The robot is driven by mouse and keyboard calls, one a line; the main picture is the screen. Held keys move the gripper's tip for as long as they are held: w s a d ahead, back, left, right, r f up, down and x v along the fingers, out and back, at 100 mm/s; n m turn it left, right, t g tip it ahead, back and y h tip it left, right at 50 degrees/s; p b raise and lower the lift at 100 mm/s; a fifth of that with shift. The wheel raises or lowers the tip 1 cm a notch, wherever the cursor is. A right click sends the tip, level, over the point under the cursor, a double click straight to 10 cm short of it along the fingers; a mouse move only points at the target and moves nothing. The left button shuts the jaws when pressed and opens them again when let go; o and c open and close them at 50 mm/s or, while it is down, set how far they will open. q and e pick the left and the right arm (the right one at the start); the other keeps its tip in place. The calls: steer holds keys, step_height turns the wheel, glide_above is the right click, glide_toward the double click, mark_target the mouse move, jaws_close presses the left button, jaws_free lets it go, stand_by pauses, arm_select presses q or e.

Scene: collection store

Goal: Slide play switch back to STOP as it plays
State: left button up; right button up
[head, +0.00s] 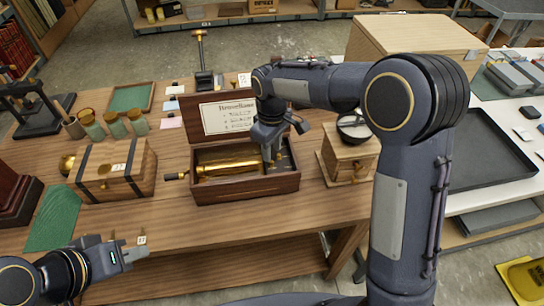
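An open wooden music box (240,191) stands at the middle of the table, with a brass cylinder (228,169) inside. Its raised lid (188,114) carries a printed white card (226,116). A crank with a dark handle (176,176) sticks out at the box's left side. My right gripper (270,160) points down over the right part of the box, close to the cylinder's right end. It hides that area, so I cannot make out the play switch or whether the fingers touch it. My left gripper (138,250) is low at the left, in front of the table edge, away from the box.
A banded wooden chest (115,170) stands left of the music box, with several jars (115,125) behind it. A small wooden box with a round top (350,155) stands close on the right. A black tray (490,160) lies on the white table further right.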

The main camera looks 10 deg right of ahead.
mark_target(272, 163)
steer(key=shift+r, duration=1.7)
